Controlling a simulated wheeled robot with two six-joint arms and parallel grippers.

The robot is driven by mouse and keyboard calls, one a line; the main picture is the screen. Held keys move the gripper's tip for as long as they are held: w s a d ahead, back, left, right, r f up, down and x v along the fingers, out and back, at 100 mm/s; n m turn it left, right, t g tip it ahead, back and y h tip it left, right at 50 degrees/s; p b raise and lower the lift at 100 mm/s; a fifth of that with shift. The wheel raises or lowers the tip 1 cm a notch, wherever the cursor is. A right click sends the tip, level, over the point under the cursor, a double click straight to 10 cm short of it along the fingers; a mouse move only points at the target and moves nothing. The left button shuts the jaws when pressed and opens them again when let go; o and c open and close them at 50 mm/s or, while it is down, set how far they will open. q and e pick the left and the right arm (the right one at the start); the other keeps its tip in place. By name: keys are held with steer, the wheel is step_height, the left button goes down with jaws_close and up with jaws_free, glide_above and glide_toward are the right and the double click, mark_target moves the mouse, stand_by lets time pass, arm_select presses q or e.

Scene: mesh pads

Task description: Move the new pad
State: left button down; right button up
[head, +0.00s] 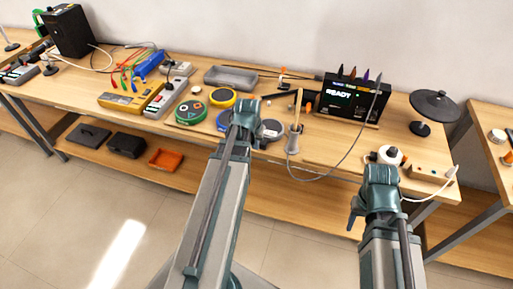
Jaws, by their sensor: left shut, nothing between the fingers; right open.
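Round pads lie on a board near the middle of the bench: a green-rimmed one (191,112), a yellow-rimmed one (221,97) and a blue-rimmed one (224,121). A greyish round one (271,129) sits right of my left gripper. A dark round pad (436,105) stands on a short stand at the bench's right end. I cannot tell which is the new pad. My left gripper (246,108) is shut and empty, over the board in this view and hiding part of it. My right gripper (382,171) is open, at the bench's front right edge.
A black module (352,100) reading READY stands at the back, with a grey cable looping forward. A power strip (428,173) and a white roll-like item (390,155) are near the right gripper. A yellow multimeter (127,103) and a black speaker (68,31) are left.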

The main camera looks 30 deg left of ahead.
mark_target(269, 127)
arm_select(q)
steer(key=w+f+b, duration=0.2)
steer(key=f+b, duration=0.1)
steer(key=w+a+f+b, duration=0.1)
steer(key=f+b, duration=0.2)
steer(key=w+f+b, duration=0.2)
steer(key=f+b, duration=0.1)
steer(key=shift+w+a+f, duration=0.15)
steer(key=shift+w+a, duration=0.05)
steer(key=shift+w, duration=0.15)
steer(key=shift+w+a, duration=0.1)
steer(key=shift+w, duration=0.35)
steer(key=w+a, duration=0.1)
steer(key=w, duration=0.3)
steer(key=w+a, duration=0.1)
steer(key=w, duration=0.3)
steer(key=w+a, duration=0.1)
steer(key=w, duration=0.3)
steer(key=shift+w, duration=0.4)
steer(key=shift+s, duration=0.1)
